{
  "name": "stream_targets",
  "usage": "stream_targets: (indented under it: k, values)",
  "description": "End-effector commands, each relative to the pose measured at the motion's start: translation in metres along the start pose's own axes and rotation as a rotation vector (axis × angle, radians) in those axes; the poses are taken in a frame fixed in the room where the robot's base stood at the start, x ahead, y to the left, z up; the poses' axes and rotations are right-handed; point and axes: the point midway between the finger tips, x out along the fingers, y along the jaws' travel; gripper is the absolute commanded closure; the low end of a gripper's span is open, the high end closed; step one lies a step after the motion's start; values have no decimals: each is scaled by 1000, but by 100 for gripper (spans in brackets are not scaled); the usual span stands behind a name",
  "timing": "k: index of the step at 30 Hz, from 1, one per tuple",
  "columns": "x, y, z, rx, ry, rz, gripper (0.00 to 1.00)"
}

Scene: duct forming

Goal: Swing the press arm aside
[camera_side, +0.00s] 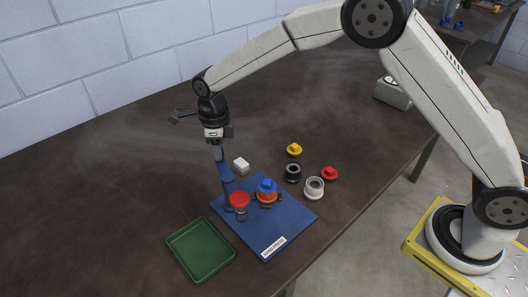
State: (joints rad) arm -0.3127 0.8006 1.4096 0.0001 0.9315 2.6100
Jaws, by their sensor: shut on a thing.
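The press stands on a blue base plate (283,218) with a white label on its front edge. Its blue upright part, which I take as the press arm (228,182), rises at the plate's left side, with a red round piece (239,199) beside it. My gripper (219,155) points down and is shut at the top of this blue part. The fingertips are small here, and the exact grip is hard to see. An orange piece with a blue knobbed top (267,190) sits on the plate, right of the red piece.
A green tray (201,271) lies at the front left. The table's left is clear.

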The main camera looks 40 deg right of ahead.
Motion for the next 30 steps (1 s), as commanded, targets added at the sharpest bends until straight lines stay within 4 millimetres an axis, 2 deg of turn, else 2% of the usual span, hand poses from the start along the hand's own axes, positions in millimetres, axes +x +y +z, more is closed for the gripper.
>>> stream_targets:
  k: [7,19,20,21,23,30]
  values:
    - [-1,-2,-4,68,-2,-2,100]
    - [-1,-3,-5,77,0,-1,100]
    - [-1,-3,-6,77,0,-1,59]
    - [-1,-3,-5,77,0,-1,47]
    - [-1,-2,-5,76,0,-1,30]
    - [0,-2,-5,75,0,0,30]
